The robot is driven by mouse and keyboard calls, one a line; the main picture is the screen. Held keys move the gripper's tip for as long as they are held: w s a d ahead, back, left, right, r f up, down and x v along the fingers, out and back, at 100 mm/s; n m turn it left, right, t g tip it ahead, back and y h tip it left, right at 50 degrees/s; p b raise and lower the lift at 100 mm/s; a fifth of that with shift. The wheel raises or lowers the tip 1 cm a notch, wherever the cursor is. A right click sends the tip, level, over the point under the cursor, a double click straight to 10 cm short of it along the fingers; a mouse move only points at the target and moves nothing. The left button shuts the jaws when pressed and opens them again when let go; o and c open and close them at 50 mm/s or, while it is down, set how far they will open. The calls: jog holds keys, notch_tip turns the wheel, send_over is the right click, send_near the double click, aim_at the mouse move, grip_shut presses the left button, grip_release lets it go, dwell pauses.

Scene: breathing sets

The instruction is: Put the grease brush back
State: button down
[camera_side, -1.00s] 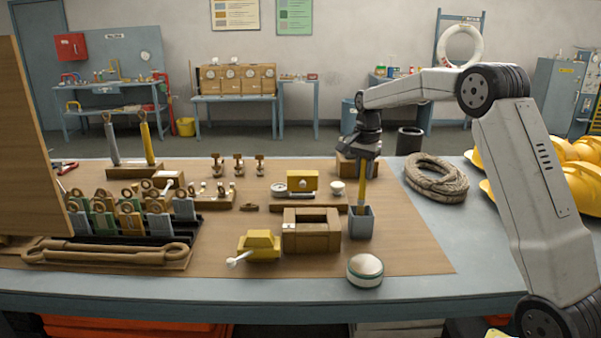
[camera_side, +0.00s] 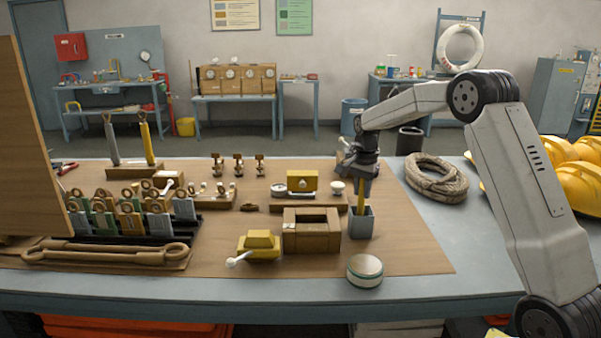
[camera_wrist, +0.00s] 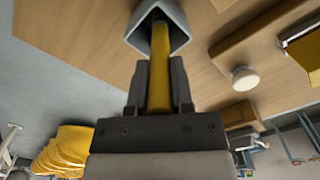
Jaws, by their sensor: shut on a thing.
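The grease brush has a yellow handle (camera_side: 361,199) and stands roughly upright in a small grey square cup (camera_side: 361,223) right of the middle of the bench. My gripper (camera_side: 361,192) is above the cup and shut on the handle. In the wrist view the yellow handle (camera_wrist: 159,60) runs from between the jaws (camera_wrist: 158,85) into the mouth of the grey cup (camera_wrist: 150,14). The brush's lower end is hidden inside the cup. I cannot tell whether it touches the bottom.
A brown wooden box frame (camera_side: 311,232) stands just left of the cup. A round white-and-green tin (camera_side: 365,270) is in front, and a coiled rope (camera_side: 437,178) lies right. A yellow block with a white lever (camera_side: 259,245) sits front left. Bare mat lies right of the cup.

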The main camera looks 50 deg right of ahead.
jog(key=shift+f, duration=0.1)
jog(key=c, duration=0.5)
grip_release()
notch_tip(320, 180, up, 12)
jog(key=shift+r, duration=0.15)
dwell(0.7)
